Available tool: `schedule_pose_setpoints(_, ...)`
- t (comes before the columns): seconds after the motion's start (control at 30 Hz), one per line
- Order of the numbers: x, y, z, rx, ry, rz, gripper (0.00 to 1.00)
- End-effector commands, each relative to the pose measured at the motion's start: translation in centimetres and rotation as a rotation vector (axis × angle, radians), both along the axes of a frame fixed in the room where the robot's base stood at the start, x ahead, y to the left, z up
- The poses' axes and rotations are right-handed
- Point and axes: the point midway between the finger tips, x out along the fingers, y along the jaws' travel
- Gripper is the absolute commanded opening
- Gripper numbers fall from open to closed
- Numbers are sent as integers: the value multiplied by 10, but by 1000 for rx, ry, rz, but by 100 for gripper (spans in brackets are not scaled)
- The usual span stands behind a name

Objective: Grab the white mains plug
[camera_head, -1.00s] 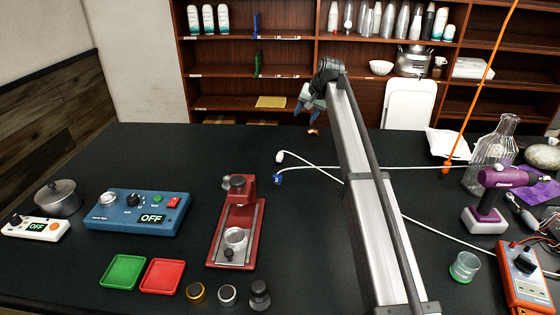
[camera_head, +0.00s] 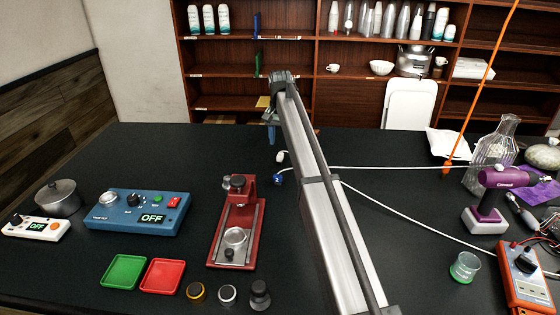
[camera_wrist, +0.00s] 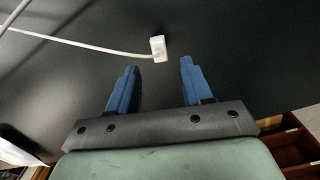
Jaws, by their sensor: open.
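The white mains plug (camera_head: 281,155) lies on the dark table near its far edge, at the end of a white cable. My gripper (camera_wrist: 158,65) is open and empty, with blue fingers apart.
White cables (camera_head: 400,198) run right across the table. A red brewer stand (camera_head: 236,222) and a blue control box (camera_head: 137,211) stand to the left. A purple drill (camera_head: 492,196) and a glass carafe (camera_head: 494,150) stand to the right. The table left of the plug is clear.

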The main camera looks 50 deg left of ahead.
Motion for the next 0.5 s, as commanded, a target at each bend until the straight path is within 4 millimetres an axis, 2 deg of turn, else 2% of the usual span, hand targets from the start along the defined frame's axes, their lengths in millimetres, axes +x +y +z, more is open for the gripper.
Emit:
schedule_pose_setpoints(0.1,0,0,-16,1,1,0,50)
schedule_pose_setpoints(0.37,0,0,-29,1,1,0,50)
schedule_pose_setpoints(0.5,1,0,-45,1,1,0,50)
